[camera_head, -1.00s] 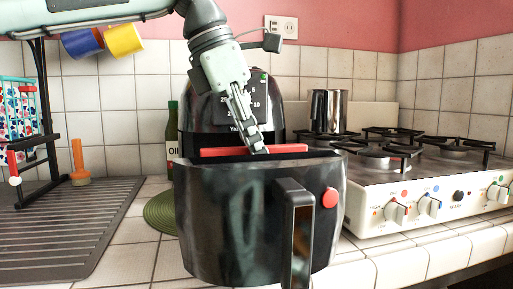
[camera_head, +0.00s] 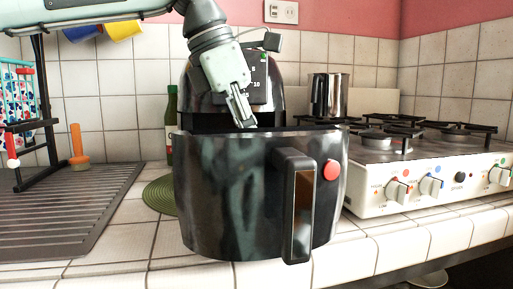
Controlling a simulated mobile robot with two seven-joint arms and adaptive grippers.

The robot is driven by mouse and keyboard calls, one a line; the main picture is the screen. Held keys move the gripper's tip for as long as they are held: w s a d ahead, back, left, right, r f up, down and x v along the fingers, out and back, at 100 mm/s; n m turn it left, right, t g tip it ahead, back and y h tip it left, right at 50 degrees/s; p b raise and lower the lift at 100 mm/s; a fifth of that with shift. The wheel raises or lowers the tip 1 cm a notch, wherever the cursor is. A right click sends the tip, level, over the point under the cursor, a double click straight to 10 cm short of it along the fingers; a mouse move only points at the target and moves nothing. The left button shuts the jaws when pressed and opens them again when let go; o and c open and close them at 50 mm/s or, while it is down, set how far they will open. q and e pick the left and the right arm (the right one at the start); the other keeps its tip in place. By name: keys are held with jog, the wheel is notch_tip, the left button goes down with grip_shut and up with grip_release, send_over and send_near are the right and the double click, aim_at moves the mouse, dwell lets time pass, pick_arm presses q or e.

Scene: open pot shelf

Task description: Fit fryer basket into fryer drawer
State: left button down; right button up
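The dark fryer drawer (camera_head: 225,195) is pulled out of the air fryer (camera_head: 197,95), with its handle (camera_head: 299,210) and red button (camera_head: 331,169) facing me. My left gripper (camera_head: 243,118) points down just behind the drawer's front rim. Its fingers look close together, but their tips are partly hidden, so I cannot tell whether they are shut or hold anything. The fryer basket is not visible; the drawer's front wall hides its inside. My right gripper is not in view.
A stove (camera_head: 410,165) with a metal pot (camera_head: 330,95) stands to the right. A green bottle (camera_head: 171,125) and a round green mat (camera_head: 160,196) are at the left. A ribbed drainboard (camera_head: 65,220) lies farther left. The tiled counter's front edge is close.

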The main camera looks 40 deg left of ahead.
pick_arm(q)
jog(key=shift+f+b, duration=0.3)
jog(key=shift+f, duration=0.2)
dwell(0.5)
jog(key=c, duration=1.2)
grip_release()
jog(key=shift+o, duration=0.2)
jog(key=shift+p+v, duration=3)
jog(key=shift+v, duration=1)
